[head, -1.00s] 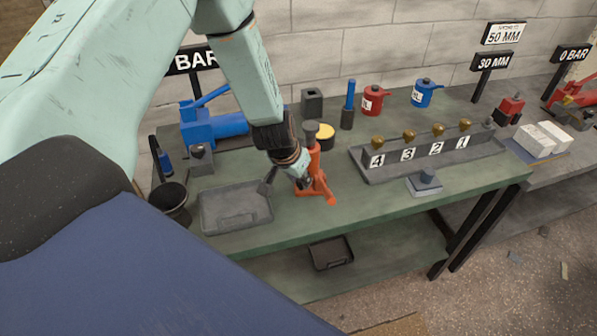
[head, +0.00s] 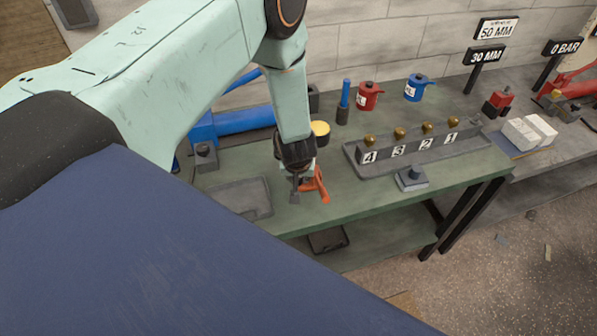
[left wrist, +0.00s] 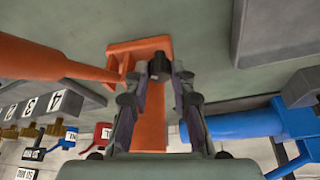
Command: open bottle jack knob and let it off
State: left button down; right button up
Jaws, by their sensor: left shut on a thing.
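The orange bottle jack (head: 321,186) stands on the green bench in the head view, partly hidden behind my left arm. In the left wrist view its orange base (left wrist: 124,47) and body (left wrist: 149,128) show, with an orange bar reaching in from the left. The small dark release knob (left wrist: 158,64) sits low on the jack. My left gripper (head: 304,194) is at the front of the jack, and in the left wrist view its fingertips (left wrist: 158,73) are shut around the knob. I cannot tell how far the knob is turned. My right gripper is not in view.
A grey tray (head: 240,197) lies left of the jack. A blue cylinder tool (head: 245,120) is behind it. A rack (head: 375,173) with numbered brass knobs stands to the right, with a grey block (head: 411,178) before it. Red (head: 368,96) and blue (head: 417,87) cans stand behind.

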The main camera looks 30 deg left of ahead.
pick_arm(q)
jog(key=shift+w, duration=0.1)
jog(key=c, duration=1.1)
grip_release()
jog(key=shift+v, duration=4.05)
jog(key=shift+c, duration=0.2)
